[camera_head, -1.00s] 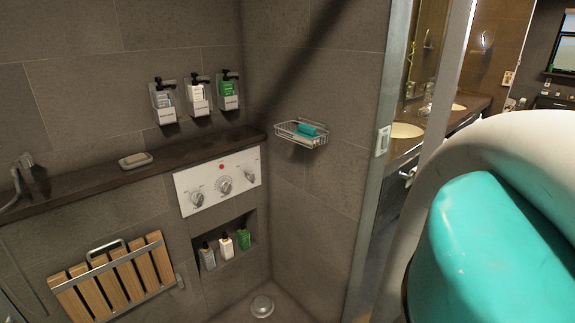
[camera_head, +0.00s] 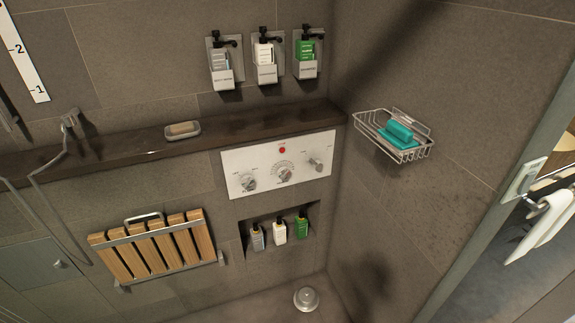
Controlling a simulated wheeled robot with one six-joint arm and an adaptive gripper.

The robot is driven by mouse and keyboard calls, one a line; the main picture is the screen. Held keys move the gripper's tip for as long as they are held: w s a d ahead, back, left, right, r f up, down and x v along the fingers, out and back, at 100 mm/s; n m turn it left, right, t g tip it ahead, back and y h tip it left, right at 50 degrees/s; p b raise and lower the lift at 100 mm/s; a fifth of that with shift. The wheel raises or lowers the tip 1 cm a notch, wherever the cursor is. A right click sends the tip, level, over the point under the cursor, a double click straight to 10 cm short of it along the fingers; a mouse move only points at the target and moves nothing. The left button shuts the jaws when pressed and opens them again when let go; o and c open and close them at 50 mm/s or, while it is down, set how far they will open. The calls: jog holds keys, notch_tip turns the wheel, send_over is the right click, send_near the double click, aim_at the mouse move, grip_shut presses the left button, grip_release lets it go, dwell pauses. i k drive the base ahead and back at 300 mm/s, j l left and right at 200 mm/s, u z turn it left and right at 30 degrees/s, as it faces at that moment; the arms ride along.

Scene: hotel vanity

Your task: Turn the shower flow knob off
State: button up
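The white shower control panel (camera_head: 240,160) is on the back wall, just under the dark ledge. It carries a left knob (camera_head: 247,182), a middle knob (camera_head: 284,175) with a dial around it, and a right knob (camera_head: 317,165). A red dot (camera_head: 282,150) sits above the middle knob. The labels are too small to read, so I cannot tell which knob is the flow knob or how it is set. My gripper is not in view.
A wire basket (camera_head: 374,141) with a teal soap juts from the right wall. Dispensers (camera_head: 266,62) hang above the ledge (camera_head: 105,150). A folded wooden seat (camera_head: 150,250) is left of a bottle niche (camera_head: 308,211). A drain (camera_head: 306,298) is on the floor. A doorway edge is at right.

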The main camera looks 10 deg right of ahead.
aim_at(247, 181)
jog(key=i+l+u, duration=0.1)
jog(key=i+u, duration=0.15)
jog(key=i, duration=0.6)
